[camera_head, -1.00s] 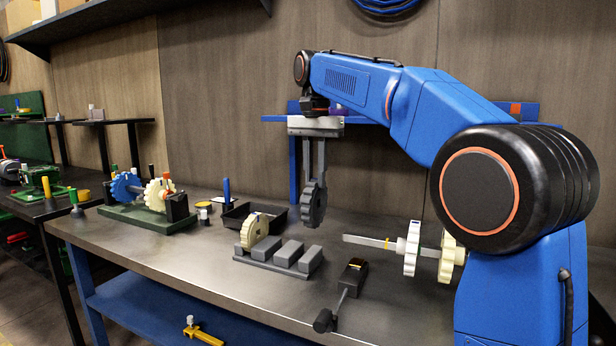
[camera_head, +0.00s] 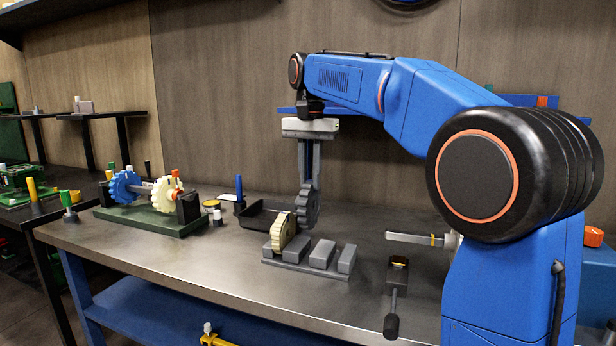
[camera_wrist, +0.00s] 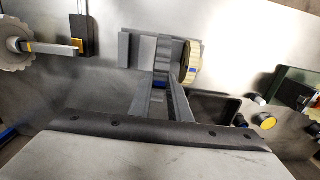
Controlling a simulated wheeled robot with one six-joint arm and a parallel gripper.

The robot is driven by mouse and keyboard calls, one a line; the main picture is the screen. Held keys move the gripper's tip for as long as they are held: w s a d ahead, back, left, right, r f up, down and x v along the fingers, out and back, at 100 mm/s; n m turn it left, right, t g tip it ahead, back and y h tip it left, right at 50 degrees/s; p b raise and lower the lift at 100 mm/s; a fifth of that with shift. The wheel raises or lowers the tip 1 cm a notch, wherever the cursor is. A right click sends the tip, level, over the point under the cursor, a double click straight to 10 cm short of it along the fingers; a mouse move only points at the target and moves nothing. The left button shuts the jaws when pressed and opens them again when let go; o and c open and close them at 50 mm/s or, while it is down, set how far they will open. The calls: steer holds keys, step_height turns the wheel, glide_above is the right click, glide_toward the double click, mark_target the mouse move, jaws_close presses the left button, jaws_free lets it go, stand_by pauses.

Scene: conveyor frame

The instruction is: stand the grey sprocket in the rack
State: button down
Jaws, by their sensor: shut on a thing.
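My gripper (camera_head: 309,180) points down and is shut on the grey sprocket (camera_head: 307,210), which hangs upright, edge partly toward the camera. The rack (camera_head: 300,268) is a grey base with several grey blocks and slots between them. A cream sprocket (camera_head: 284,232) stands in its left slot. The grey sprocket is just right of the cream one, its lower edge close above the blocks. In the wrist view the grey sprocket (camera_wrist: 162,78) shows edge-on between the fingers, in front of the rack (camera_wrist: 124,50) and beside the cream sprocket (camera_wrist: 192,62). Whether it touches the rack is unclear.
A black tray (camera_head: 262,217) lies behind the rack. A green stand (camera_head: 150,220) with blue and cream gears is at left. A black-handled tool (camera_head: 392,300) and a shaft (camera_head: 408,238) lie to the right. The bench front (camera_head: 200,270) is clear.

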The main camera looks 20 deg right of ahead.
mark_target(310, 210)
steer(key=shift+f, duration=4.3)
steer(key=shift+f, duration=0.2)
steer(key=c, duration=1.6)
jaws_free()
steer(key=shift+o, duration=0.2)
step_height(310, 210, up, 17)
steer(key=shift+r, duration=0.2)
